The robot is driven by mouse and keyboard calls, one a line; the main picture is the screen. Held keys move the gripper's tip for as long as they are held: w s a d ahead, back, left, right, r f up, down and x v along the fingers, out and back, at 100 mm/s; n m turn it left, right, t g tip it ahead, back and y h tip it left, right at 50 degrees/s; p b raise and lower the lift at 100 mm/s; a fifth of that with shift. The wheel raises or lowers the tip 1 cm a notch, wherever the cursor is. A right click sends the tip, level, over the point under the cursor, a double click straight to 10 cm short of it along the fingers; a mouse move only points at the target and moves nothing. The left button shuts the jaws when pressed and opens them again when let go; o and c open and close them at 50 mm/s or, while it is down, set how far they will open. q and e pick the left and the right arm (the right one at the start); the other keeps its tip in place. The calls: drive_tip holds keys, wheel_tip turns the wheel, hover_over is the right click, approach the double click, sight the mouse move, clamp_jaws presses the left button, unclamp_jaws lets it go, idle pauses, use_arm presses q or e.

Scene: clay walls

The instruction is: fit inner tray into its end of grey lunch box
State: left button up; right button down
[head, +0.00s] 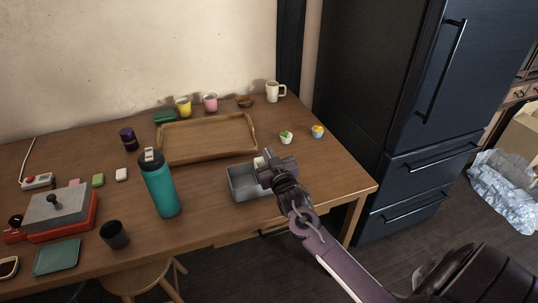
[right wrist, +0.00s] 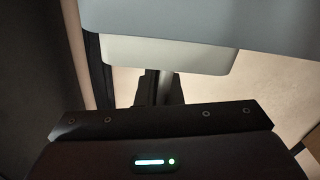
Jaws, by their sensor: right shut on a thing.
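The grey lunch box (head: 241,185) stands open near the front edge of the table, right of the teal bottle. My right gripper (head: 268,170) is over its right end and hides much of that end. It is shut on the inner tray, a pale piece (head: 259,162) that shows only in part beside the fingers. In the right wrist view, the pale tray (right wrist: 160,53) is at the fingers, and a grey surface (right wrist: 210,18), seemingly the box, overlaps it. I cannot tell whether the tray is seated or still above the floor of the box. My left gripper is not in view.
A teal bottle (head: 160,187) stands left of the box. A wooden tray (head: 207,138) lies behind it. Two small cups (head: 286,138) (head: 318,131) stand behind right. The table (head: 335,180) is clear right of the box. A dark fridge (head: 390,110) stands beyond.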

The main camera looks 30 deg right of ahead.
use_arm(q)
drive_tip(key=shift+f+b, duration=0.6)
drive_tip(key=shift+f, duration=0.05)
use_arm(e)
drive_tip(key=shift+f, duration=0.95)
drive_tip(key=c, duration=1.5)
unclamp_jaws()
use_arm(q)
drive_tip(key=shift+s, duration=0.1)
use_arm(e)
drive_tip(key=shift+s+f, duration=0.1)
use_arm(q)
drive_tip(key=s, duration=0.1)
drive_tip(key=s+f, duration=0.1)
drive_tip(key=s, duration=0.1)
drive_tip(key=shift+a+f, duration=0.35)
use_arm(e)
drive_tip(key=v, duration=0.7)
drive_tip(key=shift+s+a, duration=0.15)
drive_tip(key=shift+s, duration=0.15)
drive_tip(key=shift+r, duration=0.25)
